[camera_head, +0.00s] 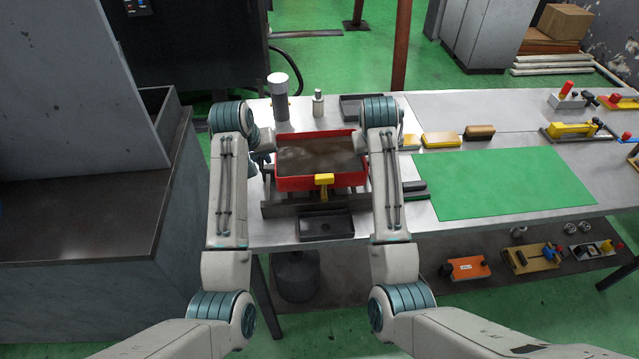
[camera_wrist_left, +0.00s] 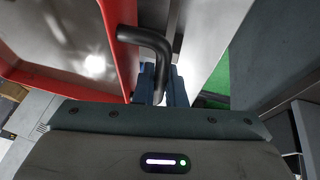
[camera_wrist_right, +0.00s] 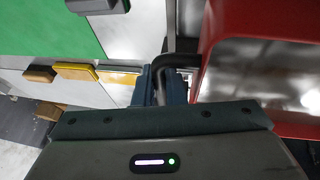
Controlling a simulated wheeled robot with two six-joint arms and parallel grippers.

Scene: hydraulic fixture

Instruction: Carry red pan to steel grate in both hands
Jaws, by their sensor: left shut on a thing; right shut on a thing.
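The red pan (camera_head: 322,183) is a rectangular tray with a grey, shiny inside, in the middle of the head view. It sits level at the steel grate (camera_head: 272,208), whose dark bars show below and beside it; I cannot tell whether they touch. My left gripper (camera_head: 264,158) is at the pan's left end, and in the left wrist view (camera_wrist_left: 160,88) it is shut on a black bent handle (camera_wrist_left: 148,38). My right gripper is hidden behind its arm in the head view; in the right wrist view (camera_wrist_right: 166,85) it is shut on the other black handle (camera_wrist_right: 180,60).
A yellow block (camera_head: 324,180) shows at the pan's front. A dark tray (camera_head: 327,225) lies in front of the grate. A grey cylinder (camera_head: 279,97) and a small bottle (camera_head: 318,103) stand behind. A green mat (camera_head: 500,182) lies to the right, with yellow blocks (camera_head: 441,140) behind it.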

